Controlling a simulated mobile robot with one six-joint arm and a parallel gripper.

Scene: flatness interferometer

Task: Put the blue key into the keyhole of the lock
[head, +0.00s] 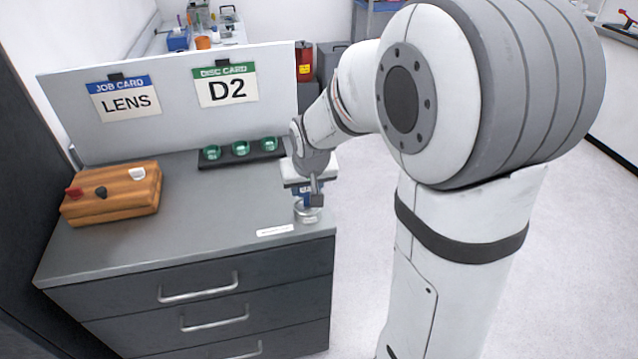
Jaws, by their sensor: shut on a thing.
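My gripper (316,197) is at the right end of the grey bench top, pointing down. It is shut on the blue key (304,191), of which only small blue parts show around the finger. A round silvery piece, which looks like the lock (307,214), stands on the bench directly below the gripper. The keyhole is hidden, and I cannot tell whether the key is in it or just above it.
A wooden block (115,196) at the left holds red, black and white keys. A black tray (213,161) with green-topped discs lies behind. A white panel with two cards (170,115) closes the back. The bench middle (220,210) is clear. A white label (275,231) lies near the front edge.

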